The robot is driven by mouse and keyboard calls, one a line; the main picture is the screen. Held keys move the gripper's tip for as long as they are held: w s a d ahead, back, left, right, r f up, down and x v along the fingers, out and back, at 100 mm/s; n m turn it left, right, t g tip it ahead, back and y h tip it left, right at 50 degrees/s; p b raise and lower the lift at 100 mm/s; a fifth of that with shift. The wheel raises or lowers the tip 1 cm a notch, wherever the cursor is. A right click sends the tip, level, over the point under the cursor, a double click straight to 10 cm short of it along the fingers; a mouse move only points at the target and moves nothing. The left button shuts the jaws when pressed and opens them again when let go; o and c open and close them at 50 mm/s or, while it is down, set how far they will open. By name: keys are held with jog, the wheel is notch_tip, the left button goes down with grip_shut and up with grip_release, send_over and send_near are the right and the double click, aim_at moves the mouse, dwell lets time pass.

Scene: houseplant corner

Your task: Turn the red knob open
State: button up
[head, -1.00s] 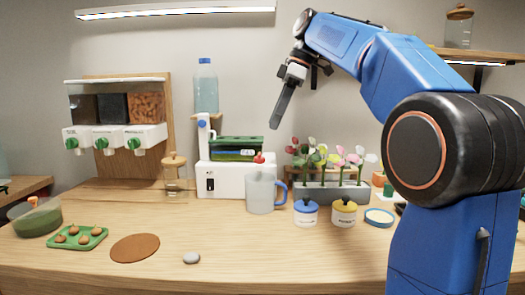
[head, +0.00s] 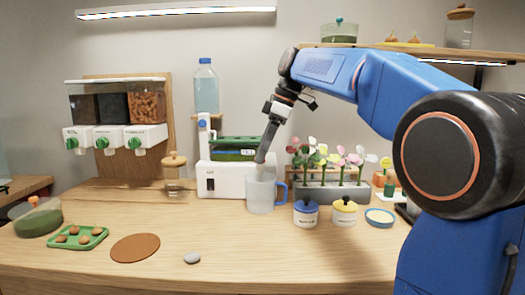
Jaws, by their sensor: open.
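The red knob is hidden in the head view behind my gripper's fingers. It belongs to the front of the white machine (head: 230,180), above the clear jug (head: 261,195) with a blue handle. My gripper (head: 262,157) points down with its fingertips in front of the knob's place, just over the jug's rim. It is open. I cannot tell whether the fingers touch the knob or stand around it.
Potted flowers (head: 335,170), a blue-lidded jar (head: 305,213) and a yellow-lidded jar (head: 345,211) stand to the right. The front middle of the table (head: 260,255) is clear.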

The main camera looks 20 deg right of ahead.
jog(key=c, duration=1)
jog(key=shift+m, duration=0.3)
jog(key=m+t, duration=0.1)
jog(key=m, duration=0.2)
jog(key=shift+s+a+h, duration=0.1)
jog(key=shift+s+h, duration=0.05)
jog(key=shift+h, duration=0.25)
jog(key=m, duration=0.2)
jog(key=m+t+h, duration=0.1)
jog(key=m, duration=0.2)
jog(key=shift+s+a+t, duration=0.1)
jog(key=shift+t, duration=0.2)
jog(key=m+h, duration=0.1)
jog(key=m, duration=0.1)
jog(key=m+h, duration=0.1)
jog(key=m, duration=0.1)
jog(key=shift+a+t, duration=0.15)
jog(key=shift+t, duration=0.15)
jog(key=m+h, duration=0.1)
jog(key=m, duration=0.1)
jog(key=m+h, duration=0.1)
jog(key=m, duration=0.2)
jog(key=shift+a, duration=0.15)
jog(key=shift+m, duration=0.3)
